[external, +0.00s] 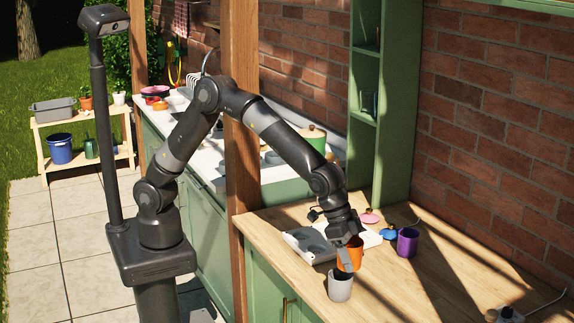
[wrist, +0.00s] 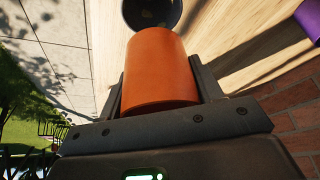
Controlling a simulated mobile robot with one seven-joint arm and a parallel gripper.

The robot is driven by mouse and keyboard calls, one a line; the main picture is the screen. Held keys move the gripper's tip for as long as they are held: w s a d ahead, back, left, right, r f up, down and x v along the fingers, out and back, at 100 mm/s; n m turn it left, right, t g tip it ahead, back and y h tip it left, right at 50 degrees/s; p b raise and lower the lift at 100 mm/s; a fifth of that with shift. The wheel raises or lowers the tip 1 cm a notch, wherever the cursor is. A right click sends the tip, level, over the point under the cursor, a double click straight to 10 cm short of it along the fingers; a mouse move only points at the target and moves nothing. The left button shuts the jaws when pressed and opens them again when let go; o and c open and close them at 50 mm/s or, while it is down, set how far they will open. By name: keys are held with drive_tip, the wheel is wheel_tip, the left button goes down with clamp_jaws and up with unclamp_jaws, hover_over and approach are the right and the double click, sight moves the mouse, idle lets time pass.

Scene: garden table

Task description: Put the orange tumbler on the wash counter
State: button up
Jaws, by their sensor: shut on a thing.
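The orange tumbler (external: 353,253) is between the fingers of my gripper (external: 346,246), over the wooden counter. In the wrist view, the fingers lie on both sides of the orange tumbler (wrist: 160,70), and my gripper (wrist: 160,88) is shut on it. I cannot tell whether the tumbler's base touches the wood. A white-topped counter (external: 208,162), which looks like the wash counter, runs behind the wooden post at the back left. My arm and the post hide part of it.
A grey cup (external: 340,286) stands close in front of the tumbler. A purple mug (external: 407,243) and a white tray (external: 308,245) are nearby. The wooden post (external: 243,130) stands between the two counters.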

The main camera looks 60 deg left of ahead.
drive_tip(key=shift+s+r, duration=0.1)
drive_tip(key=shift+s, duration=0.05)
drive_tip(key=w+a+r+n, duration=0.1)
drive_tip(key=w+a+r, duration=0.15)
drive_tip(key=a, duration=0.45)
drive_tip(key=w+a+r+n+t, duration=0.1)
drive_tip(key=a+r, duration=0.3)
drive_tip(key=a, duration=0.4)
drive_tip(key=w+a+r+n, duration=0.1)
drive_tip(key=w+a+r, duration=0.1)
drive_tip(key=a+r, duration=0.35)
drive_tip(key=w+d+f+m+g, duration=0.1)
drive_tip(key=w+d+f+m, duration=0.15)
drive_tip(key=d+f, duration=0.55)
drive_tip(key=w+d+f+m+g, duration=0.1)
drive_tip(key=w+d+f+m, duration=0.2)
drive_tip(key=d, duration=0.9)
drive_tip(key=w+f, duration=0.2)
drive_tip(key=w, duration=0.1)
drive_tip(key=w+a+f, duration=0.1)
drive_tip(key=w+f, duration=0.2)
drive_tip(key=w+a+f, duration=0.1)
drive_tip(key=w+f, duration=0.1)
drive_tip(key=w, duration=0.1)
drive_tip(key=shift+w+a+f, duration=0.15)
drive_tip(key=shift+a+f, duration=0.1)
drive_tip(key=shift+f, duration=2.15)
